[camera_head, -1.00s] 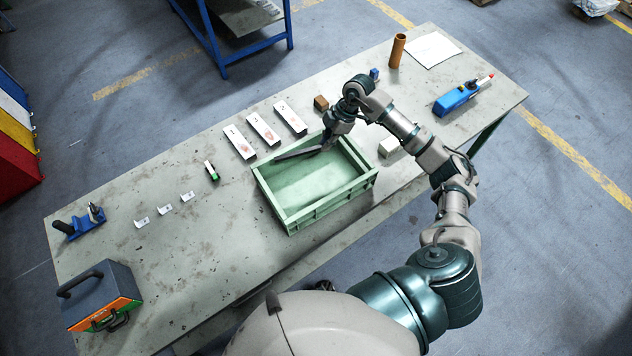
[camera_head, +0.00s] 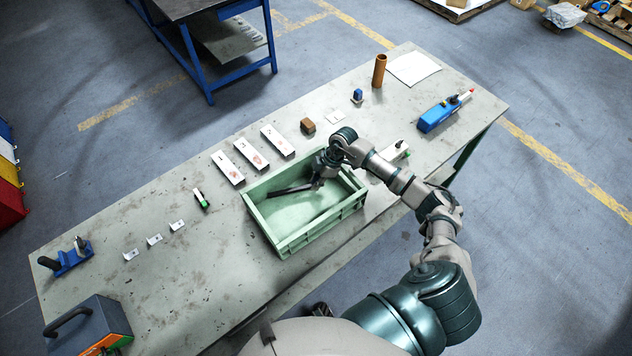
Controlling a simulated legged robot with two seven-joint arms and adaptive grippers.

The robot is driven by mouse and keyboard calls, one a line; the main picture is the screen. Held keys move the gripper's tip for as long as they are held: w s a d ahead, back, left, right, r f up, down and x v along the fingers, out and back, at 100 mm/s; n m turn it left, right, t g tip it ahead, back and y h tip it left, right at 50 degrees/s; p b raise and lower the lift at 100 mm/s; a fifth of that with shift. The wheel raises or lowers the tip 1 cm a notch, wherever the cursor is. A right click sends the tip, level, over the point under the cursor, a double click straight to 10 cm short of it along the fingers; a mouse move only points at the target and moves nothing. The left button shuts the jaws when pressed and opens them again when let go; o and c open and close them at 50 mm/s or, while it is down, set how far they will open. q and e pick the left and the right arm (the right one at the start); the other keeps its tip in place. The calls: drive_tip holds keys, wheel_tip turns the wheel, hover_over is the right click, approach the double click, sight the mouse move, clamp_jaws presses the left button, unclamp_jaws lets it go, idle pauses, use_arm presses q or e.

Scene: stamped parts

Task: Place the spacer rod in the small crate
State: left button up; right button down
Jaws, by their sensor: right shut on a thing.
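The small crate (camera_head: 291,246) is a green open box near the front edge of the table. My right gripper (camera_head: 315,184) is over the crate's far inner part, shut on a dark, slim spacer rod (camera_head: 288,191). The rod points left from the gripper and is seen against the crate's inside. I cannot tell whether it touches the crate floor. The gripper's fingers are small and partly hidden by the wrist. My left gripper is not in view.
White numbered blocks (camera_head: 228,167) stand behind the crate, with a brown block (camera_head: 308,125) to their right. A green-and-white marker-like item (camera_head: 202,199) lies left of the crate. A blue tool (camera_head: 438,116) and brown tube (camera_head: 379,71) stand farther right.

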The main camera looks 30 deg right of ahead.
drive_tip(key=shift+a, duration=0.1)
drive_tip(key=shift+a+f, duration=0.2)
drive_tip(key=shift+f, duration=0.3)
drive_tip(key=c, duration=1.2)
unclamp_jaws()
drive_tip(key=shift+d, duration=0.1)
drive_tip(key=v, duration=1.3)
drive_tip(key=shift+r, duration=0.15)
drive_tip(key=shift+a, duration=0.25)
